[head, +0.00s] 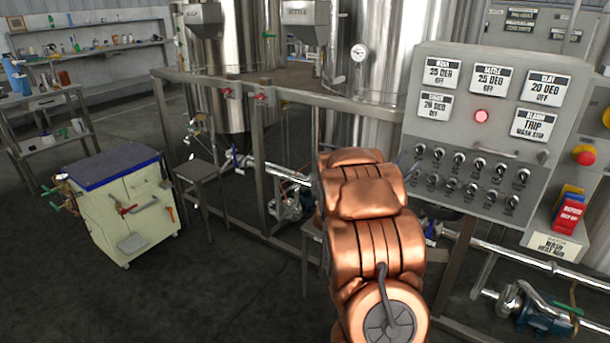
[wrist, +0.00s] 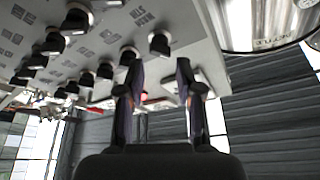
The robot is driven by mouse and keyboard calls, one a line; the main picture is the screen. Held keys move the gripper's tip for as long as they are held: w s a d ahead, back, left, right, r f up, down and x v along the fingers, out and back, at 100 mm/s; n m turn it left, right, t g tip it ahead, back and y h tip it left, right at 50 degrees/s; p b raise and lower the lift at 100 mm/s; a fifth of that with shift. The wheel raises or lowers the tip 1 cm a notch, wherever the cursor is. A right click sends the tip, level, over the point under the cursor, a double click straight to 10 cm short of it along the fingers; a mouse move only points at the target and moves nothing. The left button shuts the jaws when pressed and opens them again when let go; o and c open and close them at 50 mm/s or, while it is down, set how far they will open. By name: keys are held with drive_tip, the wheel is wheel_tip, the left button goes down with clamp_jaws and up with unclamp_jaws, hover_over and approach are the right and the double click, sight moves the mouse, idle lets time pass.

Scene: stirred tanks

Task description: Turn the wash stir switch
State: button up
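A grey control panel (head: 455,95) stands at the right in the head view, with two rows of black switches (head: 479,163) below its displays. In the wrist view the panel face is upside down, and one black switch (wrist: 159,43) shows just beyond and between my fingertips. Small lettering beside it is inverted and looks like a wash label, but I cannot read it surely. My gripper (wrist: 160,72) is open, with a clear gap between its fingers and nothing held. It does not appear to touch the switch. My copper arm hides most of the gripper in the head view.
A red lamp (head: 481,116) is lit beneath the panel's displays. A red emergency button (head: 584,155) and a box with red labels (head: 567,215) are on the right. A metal railing (head: 290,95) and tanks stand behind my arm.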

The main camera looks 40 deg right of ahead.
drive_tip(key=w+a+n+t+y+p, duration=0.3)
drive_tip(key=w+a+y, duration=0.3)
drive_tip(key=a, duration=0.6)
drive_tip(key=w+a+f+n+t+y+p, duration=0.1)
drive_tip(key=w+a+n+t+y, duration=0.3)
drive_tip(key=a, duration=0.9)
drive_tip(key=shift+w+n+y+p, duration=0.9)
drive_tip(key=shift+w+y, duration=0.8)
drive_tip(key=shift+w, duration=0.1)
